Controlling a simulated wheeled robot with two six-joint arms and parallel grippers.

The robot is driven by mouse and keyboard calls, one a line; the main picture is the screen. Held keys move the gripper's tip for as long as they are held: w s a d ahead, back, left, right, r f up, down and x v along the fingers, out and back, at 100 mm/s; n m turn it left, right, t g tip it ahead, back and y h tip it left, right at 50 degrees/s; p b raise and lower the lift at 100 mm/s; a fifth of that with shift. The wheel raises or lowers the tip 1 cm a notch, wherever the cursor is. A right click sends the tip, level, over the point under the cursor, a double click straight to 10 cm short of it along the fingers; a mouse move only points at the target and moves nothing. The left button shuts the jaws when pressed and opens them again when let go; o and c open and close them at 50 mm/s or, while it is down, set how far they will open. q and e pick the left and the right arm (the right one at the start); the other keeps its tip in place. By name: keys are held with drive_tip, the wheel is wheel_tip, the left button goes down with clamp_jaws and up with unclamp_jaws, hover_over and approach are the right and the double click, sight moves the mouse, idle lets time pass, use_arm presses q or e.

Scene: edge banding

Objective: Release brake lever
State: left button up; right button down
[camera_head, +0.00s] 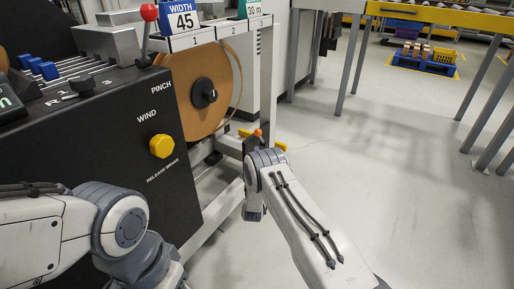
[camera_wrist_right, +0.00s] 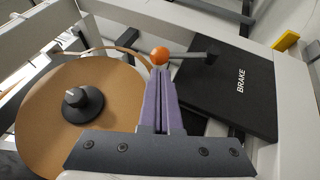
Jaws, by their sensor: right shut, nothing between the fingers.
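The brake lever has an orange ball knob (camera_wrist_right: 160,56) and a grey rod running right to a pivot on the black panel marked BRAKE (camera_wrist_right: 240,84). The knob also shows in the head view (camera_head: 258,132), just above my right wrist. My right gripper (camera_wrist_right: 160,72) is shut and empty, with its purple fingers pointing at the knob. The tips are right beside or just under the knob; whether they touch it I cannot tell. In the head view my right arm hides most of the panel. My left arm shows at lower left, but its gripper is out of view.
A roll of brown edge banding (camera_head: 205,90) hangs on the machine, left of the lever. The black control panel (camera_head: 120,125) carries a yellow knob (camera_head: 162,146) and a red-ball lever (camera_head: 148,14). A white frame surrounds the brake panel. Open floor (camera_head: 390,170) lies to the right.

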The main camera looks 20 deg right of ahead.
sight(261, 138)
use_arm(q)
wheel_tip(261, 138, down, 3)
drive_tip(key=shift+f+b, duration=0.1)
drive_tip(key=shift+b, duration=1.1)
use_arm(e)
drive_tip(key=x, duration=0.5)
drive_tip(key=shift+w+d+r, duration=0.1)
drive_tip(key=shift+w+r, duration=0.05)
drive_tip(key=shift+w, duration=0.15)
